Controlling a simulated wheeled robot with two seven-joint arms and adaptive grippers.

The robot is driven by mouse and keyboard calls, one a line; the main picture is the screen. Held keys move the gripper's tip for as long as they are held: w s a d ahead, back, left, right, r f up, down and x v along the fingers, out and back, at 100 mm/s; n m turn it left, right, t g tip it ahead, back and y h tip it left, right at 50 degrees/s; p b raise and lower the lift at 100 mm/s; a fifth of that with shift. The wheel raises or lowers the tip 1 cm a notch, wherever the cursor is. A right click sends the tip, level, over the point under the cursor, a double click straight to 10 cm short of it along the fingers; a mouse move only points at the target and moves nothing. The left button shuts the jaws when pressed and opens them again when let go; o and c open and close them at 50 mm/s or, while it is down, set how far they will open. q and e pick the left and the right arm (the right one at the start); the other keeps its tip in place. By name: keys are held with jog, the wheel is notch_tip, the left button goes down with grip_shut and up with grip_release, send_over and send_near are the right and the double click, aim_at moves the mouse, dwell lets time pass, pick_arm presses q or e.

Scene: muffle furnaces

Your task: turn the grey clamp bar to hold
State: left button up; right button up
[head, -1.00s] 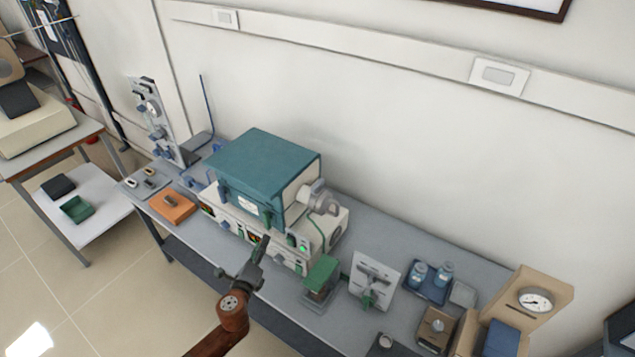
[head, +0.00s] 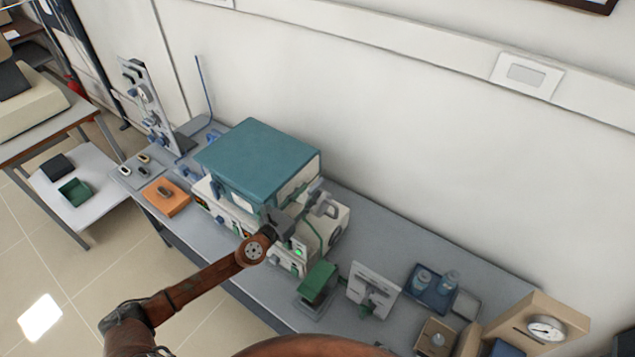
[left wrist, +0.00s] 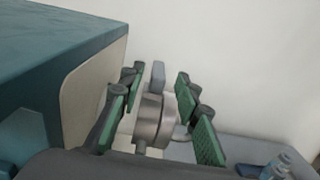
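A grey metal clamp with a short upright bar (left wrist: 158,76) and a round hub (left wrist: 152,122) sits beside the pale end face of the teal furnace. In the head view the grey clamp (head: 326,206) shows at the furnace's right end, partly covered by my gripper. My left gripper (head: 312,192) reaches it from the front. In the left wrist view the green-padded fingers (left wrist: 160,84) are spread on both sides of the bar and hub, with gaps visible. My right gripper is in neither view.
The teal furnace (head: 258,160) stands on white control units (head: 335,228), close to my left gripper. A green-topped device (head: 318,283) and an upright white panel (head: 374,290) stand to the right. An orange block (head: 166,197) lies left. The wall is behind the bench.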

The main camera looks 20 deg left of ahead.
aim_at(316, 185)
pick_arm(q)
jog(key=x, duration=0.4)
jog(key=shift+a, duration=0.15)
jog(key=shift+w+d, duration=0.2)
jog(key=shift+w, duration=0.25)
jog(key=c, duration=0.6)
grip_shut()
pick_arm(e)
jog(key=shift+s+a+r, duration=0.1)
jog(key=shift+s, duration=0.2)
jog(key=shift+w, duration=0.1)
